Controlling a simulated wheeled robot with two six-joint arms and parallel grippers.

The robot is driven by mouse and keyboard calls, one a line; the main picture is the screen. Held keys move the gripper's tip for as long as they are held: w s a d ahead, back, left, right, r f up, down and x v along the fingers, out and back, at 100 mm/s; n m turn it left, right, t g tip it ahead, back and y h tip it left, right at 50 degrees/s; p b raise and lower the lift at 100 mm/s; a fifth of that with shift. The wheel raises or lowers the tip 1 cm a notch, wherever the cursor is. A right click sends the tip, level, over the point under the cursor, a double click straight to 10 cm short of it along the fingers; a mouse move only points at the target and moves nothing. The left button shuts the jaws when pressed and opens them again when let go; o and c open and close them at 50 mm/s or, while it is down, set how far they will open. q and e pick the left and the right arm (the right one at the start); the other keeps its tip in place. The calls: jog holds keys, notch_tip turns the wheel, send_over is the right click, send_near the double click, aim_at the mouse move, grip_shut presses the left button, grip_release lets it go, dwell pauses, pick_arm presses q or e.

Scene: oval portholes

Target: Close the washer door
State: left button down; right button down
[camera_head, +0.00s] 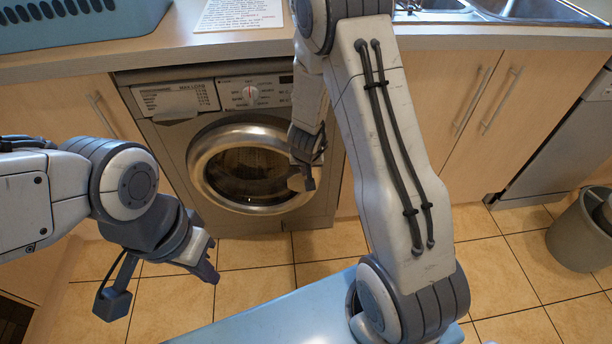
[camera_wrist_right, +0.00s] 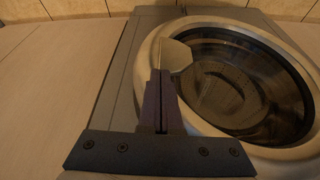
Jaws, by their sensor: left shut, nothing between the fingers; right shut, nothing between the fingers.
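The washer (camera_head: 168,140) is a grey front-loader under the counter. Its round door (camera_head: 203,165), with a silver ring and dark glass, lies nearly flush with the front; I cannot tell if it is latched. It also shows in the right wrist view (camera_wrist_right: 292,60). My right gripper (camera_head: 309,184) is shut and empty at the door's right edge. In the right wrist view, its fingertips (camera_wrist_right: 161,74) overlap the pale handle (camera_wrist_right: 177,55) on the ring; contact is unclear. My left gripper (camera_head: 211,273) is shut and empty, low in front of the washer, apart from the door.
Wooden cabinets (camera_head: 480,100) flank the washer under the counter (camera_head: 190,40). A blue rack (camera_head: 80,25) and a printed sheet (camera_head: 240,12) lie on the counter; a sink (camera_head: 540,10) is at right. A grey bin (camera_head: 575,235) stands on the tiled floor.

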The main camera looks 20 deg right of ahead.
jog(key=shift+w+d, duration=0.15)
jog(key=shift+w, duration=0.3)
